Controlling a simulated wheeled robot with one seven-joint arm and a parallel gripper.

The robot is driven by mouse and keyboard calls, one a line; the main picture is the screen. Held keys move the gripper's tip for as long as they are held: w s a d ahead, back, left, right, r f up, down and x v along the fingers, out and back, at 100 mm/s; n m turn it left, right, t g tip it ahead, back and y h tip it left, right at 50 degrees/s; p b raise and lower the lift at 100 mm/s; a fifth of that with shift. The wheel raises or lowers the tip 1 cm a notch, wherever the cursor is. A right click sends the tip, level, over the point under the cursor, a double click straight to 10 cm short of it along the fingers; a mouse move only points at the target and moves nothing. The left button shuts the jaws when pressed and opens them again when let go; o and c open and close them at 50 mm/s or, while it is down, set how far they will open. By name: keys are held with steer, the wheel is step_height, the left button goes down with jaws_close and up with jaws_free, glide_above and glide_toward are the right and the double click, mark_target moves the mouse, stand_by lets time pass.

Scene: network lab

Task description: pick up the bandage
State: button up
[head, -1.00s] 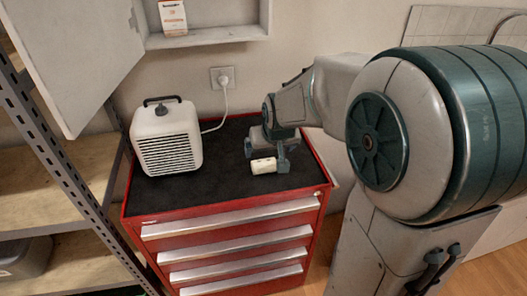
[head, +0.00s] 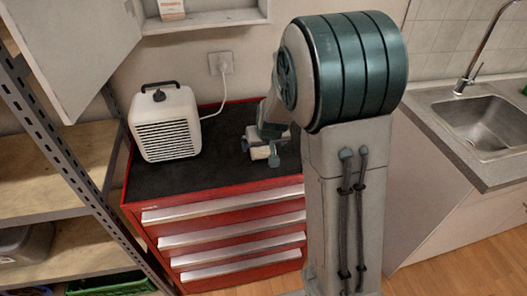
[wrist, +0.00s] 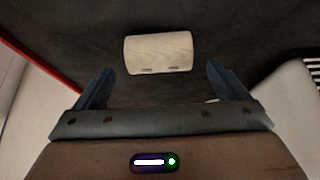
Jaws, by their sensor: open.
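The bandage (head: 259,153) is a small cream roll on the black top of the red tool cabinet. It is partly hidden by my gripper in the head view. In the wrist view the bandage (wrist: 158,52) lies crosswise just beyond the fingertips, centred between them. My gripper (wrist: 160,72) is open and empty, with one blue-grey finger on each side. In the head view my gripper (head: 259,148) is low over the cabinet top, close around the bandage; contact cannot be told.
The red cabinet (head: 225,216) has a dark mat (head: 185,178) on top. A white heater (head: 165,125) with a plugged-in cord stands left of the bandage. A metal shelf (head: 60,180) is at the left, a sink (head: 485,125) at the right. Bare mat surrounds the bandage.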

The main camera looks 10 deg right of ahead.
mark_target(263, 148)
steer(key=shift+x, duration=1.85)
steer(key=shift+s, duration=0.1)
steer(key=shift+c, duration=0.2)
steer(key=c, duration=1)
steer(key=shift+r, duration=0.1)
